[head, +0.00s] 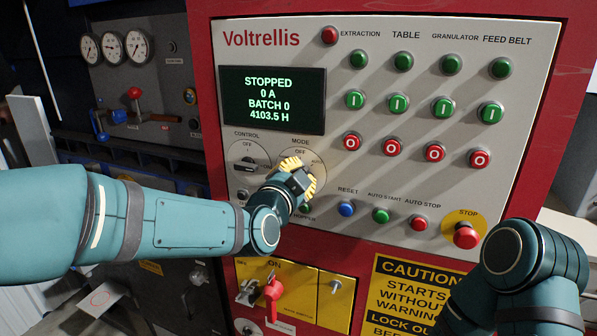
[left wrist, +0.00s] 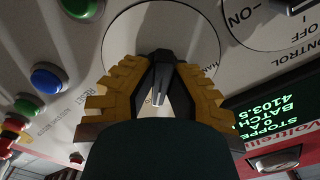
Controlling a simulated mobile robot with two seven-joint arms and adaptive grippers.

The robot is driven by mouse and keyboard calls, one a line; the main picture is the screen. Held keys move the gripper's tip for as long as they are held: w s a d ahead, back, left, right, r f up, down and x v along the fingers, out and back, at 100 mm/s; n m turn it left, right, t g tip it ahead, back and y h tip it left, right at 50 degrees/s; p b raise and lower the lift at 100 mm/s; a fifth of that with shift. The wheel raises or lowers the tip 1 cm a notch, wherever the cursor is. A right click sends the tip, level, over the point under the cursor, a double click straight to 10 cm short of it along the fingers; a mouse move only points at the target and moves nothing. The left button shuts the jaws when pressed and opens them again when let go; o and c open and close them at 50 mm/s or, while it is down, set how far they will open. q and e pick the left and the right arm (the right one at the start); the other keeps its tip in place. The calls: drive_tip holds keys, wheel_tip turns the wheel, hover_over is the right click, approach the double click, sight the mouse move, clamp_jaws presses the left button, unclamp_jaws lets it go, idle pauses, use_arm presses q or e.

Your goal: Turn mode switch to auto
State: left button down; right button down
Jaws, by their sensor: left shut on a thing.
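The mode switch is on the grey control panel (head: 400,190), under the MODE label and right of the control switch (head: 246,165). Its round dial plate (left wrist: 125,35) fills the top middle of the left wrist view. My left gripper (head: 297,172) is at the dial, with yellow ribbed fingers closed around the dark knob (left wrist: 158,82), which has a pale mark. In the head view the gripper hides the knob, so I cannot tell its exact setting. The screen (head: 272,100) reads STOPPED. My right arm shows at the lower right; its gripper is out of view.
Blue reset (head: 346,209), green auto start (head: 381,215) and red auto stop (head: 419,223) buttons sit right of and below the dial. A red stop button (head: 466,236) is near my right arm.

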use_arm(q)
drive_tip(key=shift+r+m, duration=0.1)
drive_tip(key=shift+m, duration=0.4)
drive_tip(key=c, duration=1.3)
unclamp_jaws()
drive_tip(key=shift+w, duration=0.1)
drive_tip(key=shift+o, duration=0.2)
drive_tip(key=v, duration=1.2)
